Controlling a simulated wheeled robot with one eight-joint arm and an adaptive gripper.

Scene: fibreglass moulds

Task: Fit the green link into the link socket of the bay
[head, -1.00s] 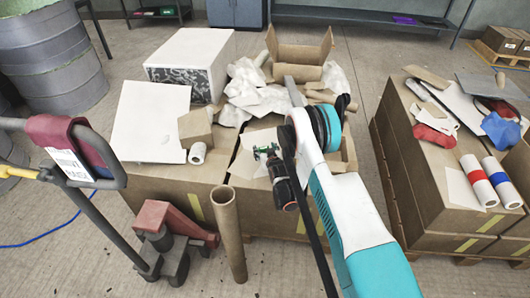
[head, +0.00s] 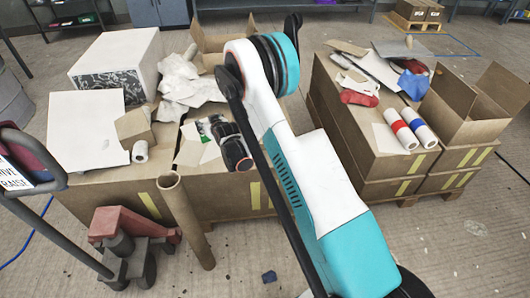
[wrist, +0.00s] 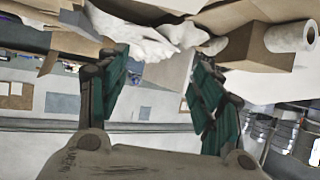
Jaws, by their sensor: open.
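I cannot make out the green link or the bay with its link socket in either view. My gripper (head: 208,126) is small and partly blurred in the head view, above the left cardboard boxes; a little green shows there, and I cannot tell whether it is the fingers or another thing. In the wrist view my gripper (wrist: 160,66) has its two teal fingers wide apart. Nothing is held between them. Crumpled white paper (wrist: 145,30) and a cardboard piece (wrist: 168,72) show beyond the fingertips.
Crumpled paper (head: 180,84), a white roll (head: 140,151) and a white panel (head: 85,130) lie on the left boxes. A cardboard tube (head: 186,222) stands before them. More stacked boxes (head: 345,130) stand right, with an open box (head: 470,108). Floor lies between the stacks.

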